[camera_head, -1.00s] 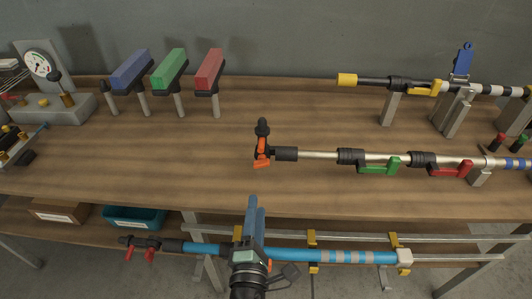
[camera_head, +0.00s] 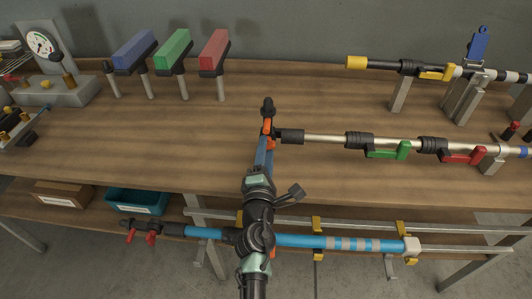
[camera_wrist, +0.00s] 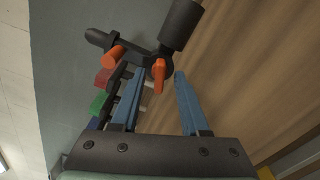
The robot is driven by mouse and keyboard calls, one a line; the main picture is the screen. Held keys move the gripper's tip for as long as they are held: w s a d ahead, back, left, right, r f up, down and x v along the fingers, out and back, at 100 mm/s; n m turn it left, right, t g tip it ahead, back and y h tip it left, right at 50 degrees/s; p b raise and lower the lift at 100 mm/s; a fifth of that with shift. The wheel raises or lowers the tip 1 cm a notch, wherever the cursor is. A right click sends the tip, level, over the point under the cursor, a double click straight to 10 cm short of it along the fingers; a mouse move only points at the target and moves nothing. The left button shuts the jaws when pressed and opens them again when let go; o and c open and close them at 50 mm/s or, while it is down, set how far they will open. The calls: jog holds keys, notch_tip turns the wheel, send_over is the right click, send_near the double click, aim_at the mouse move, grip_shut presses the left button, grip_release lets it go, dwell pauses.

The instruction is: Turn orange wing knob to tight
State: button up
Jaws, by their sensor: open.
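The orange wing knob (camera_head: 267,126) sits on the dark left end of the middle metal pole (camera_head: 325,139), above the bench. My gripper (camera_head: 264,146) has its blue fingers just in front of the knob and partly covers it. In the wrist view, my gripper (camera_wrist: 159,74) is open. One orange wing (camera_wrist: 159,77) shows between the two fingertips, with space beside it on both sides. The other orange wing (camera_wrist: 113,57) lies outside, to the left of the left finger. I cannot tell how deep the wing is between the fingers.
The middle pole carries green (camera_head: 390,151) and red (camera_head: 464,157) levers. A blue pole (camera_head: 300,241) with a red wing knob (camera_head: 146,237) runs low in front. Blue, green (camera_head: 172,49) and red blocks stand at the back. The bench top (camera_head: 120,145) left of the knob is clear.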

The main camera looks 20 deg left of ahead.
jog(key=shift+w, duration=0.2)
grip_shut()
